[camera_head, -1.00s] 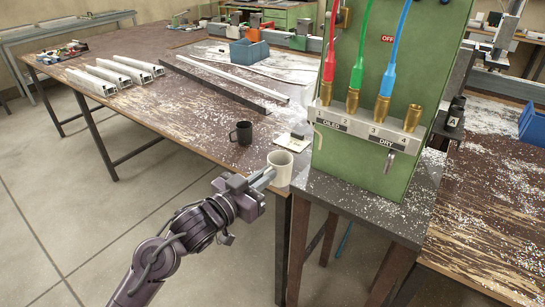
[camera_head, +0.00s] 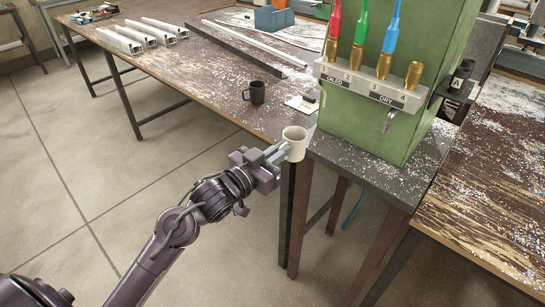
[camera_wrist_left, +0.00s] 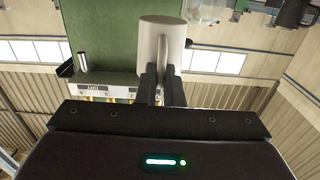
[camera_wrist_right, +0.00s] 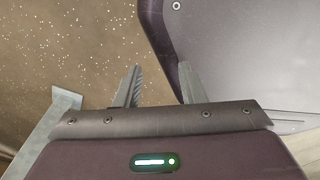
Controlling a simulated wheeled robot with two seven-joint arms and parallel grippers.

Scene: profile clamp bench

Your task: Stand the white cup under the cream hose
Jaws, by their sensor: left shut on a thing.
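My left gripper (camera_head: 279,153) is shut on the white cup (camera_head: 295,143), which is upright at the front-left corner of the grey-topped stand (camera_head: 385,172). I cannot tell whether the cup touches a surface. In the left wrist view the cup (camera_wrist_left: 160,45) shows between and beyond the fingers. A green cabinet (camera_head: 370,120) on the stand carries several brass nozzles with numbers, marked OILED and DRY. Red (camera_head: 334,22), green (camera_head: 361,28) and blue (camera_head: 391,36) hoses meet nozzles; I see no cream hose. My right gripper (camera_wrist_right: 158,86) is open and empty, outside the head view.
Metal profiles (camera_head: 160,30) lie farther back. A lever (camera_head: 390,121) sticks out below the nozzles. A dark bottle (camera_head: 461,75) sits right of the cabinet.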

